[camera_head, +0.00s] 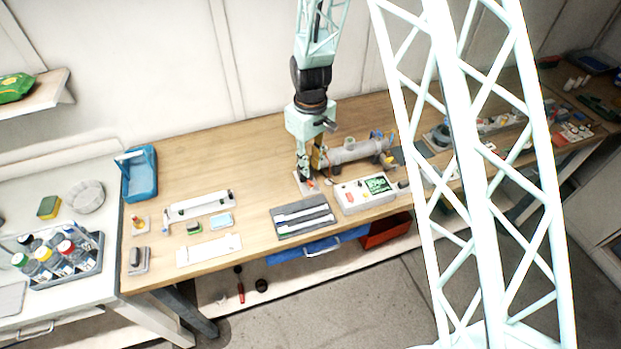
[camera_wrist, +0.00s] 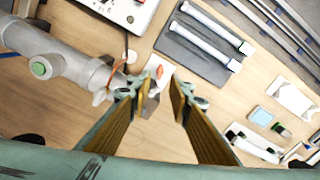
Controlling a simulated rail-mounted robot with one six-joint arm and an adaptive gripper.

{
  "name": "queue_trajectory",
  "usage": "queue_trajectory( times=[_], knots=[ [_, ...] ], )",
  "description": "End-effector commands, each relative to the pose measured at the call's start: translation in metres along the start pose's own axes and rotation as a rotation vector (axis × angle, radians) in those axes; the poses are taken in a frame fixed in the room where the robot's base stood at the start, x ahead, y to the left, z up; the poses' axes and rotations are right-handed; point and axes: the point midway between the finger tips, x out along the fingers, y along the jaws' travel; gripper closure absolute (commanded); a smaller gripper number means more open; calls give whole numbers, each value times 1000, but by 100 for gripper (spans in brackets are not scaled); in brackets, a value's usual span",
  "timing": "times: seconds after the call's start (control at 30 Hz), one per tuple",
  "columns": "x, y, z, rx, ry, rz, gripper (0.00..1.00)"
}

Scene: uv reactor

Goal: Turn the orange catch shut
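The grey cylindrical reactor (camera_head: 352,151) lies on the wooden bench, and in the wrist view its body (camera_wrist: 65,65) runs in from the left. A thin orange part (camera_wrist: 117,69), which looks like the catch, shows at its near end, just left of my left fingertip. Whether it is turned shut cannot be told. A small white plate with a red-orange piece (camera_wrist: 159,72) lies beyond the fingertips.
A white control box (camera_head: 364,195) with a green screen stands in front of the reactor. A dark tray (camera_head: 303,218) with two white tubes lies left of it. A blue bin (camera_head: 139,175) and small items lie farther left. Bare bench shows behind them.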

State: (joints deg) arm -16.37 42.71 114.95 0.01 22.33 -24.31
Motion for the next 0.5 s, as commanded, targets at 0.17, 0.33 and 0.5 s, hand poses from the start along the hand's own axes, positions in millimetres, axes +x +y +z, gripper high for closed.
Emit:
queue_trajectory(
  times=[0.17, 0.33, 0.5],
  knots=[
    [16, 0, 1, 0, -1, -1, 81],
    [31, 0, 0, 0, -1, -1, 81],
    [46, 0, 1, 0, -2, -1, 81]
  ],
)
